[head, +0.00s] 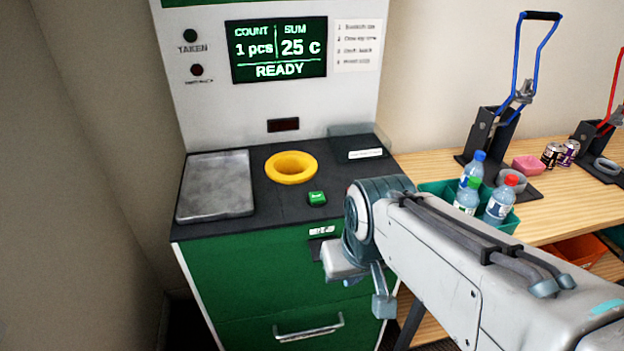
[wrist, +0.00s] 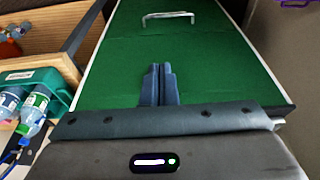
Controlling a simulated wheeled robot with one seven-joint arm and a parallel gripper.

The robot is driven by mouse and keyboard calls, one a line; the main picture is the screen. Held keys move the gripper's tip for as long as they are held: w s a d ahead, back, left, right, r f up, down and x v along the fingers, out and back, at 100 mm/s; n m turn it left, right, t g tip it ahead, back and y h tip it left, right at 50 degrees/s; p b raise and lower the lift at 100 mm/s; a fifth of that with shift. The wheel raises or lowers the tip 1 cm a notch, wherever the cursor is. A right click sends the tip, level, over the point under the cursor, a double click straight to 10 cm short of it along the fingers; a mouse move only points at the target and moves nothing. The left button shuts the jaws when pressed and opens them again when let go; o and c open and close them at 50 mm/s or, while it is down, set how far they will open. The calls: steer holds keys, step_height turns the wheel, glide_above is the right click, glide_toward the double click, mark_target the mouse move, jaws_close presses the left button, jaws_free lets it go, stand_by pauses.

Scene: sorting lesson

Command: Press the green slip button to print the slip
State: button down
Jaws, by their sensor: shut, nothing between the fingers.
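My gripper (wrist: 158,68) is shut and empty in the wrist view, seen against the green front panel. The button is not in the wrist view. In the head view my arm's end hangs in front of the machine, right of and lower than the button, apart from it; the fingers are hard to make out there.
The screen (head: 277,49) reads "1 pcs", "25 c" and "READY". A grey metal tray (head: 215,187) lies left of the ring. A dark slot (head: 322,248) is below the button.

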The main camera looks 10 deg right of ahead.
steer(key=w+a+r+t+y+p, duration=0.1)
steer(key=w+r+y, duration=0.1)
steer(key=w, duration=0.6)
steer(key=w+a+r+t+y+p, duration=0.1)
steer(key=w+r+y+p, duration=0.15)
steer(key=w, duration=0.45)
step_height(320, 180, up, 2)
steer(key=m+t, duration=0.2)
steer(key=t, duration=0.1)
glide_above(320, 198)
steer(key=shift+r+y, duration=0.1)
steer(key=shift+y, duration=0.25)
step_height(320, 198, down, 7)
steer(key=b, duration=0.5)
steer(key=shift+f, duration=0.2)
steer(key=shift+f+b, duration=0.75)
steer(key=shift+b, duration=0.25)
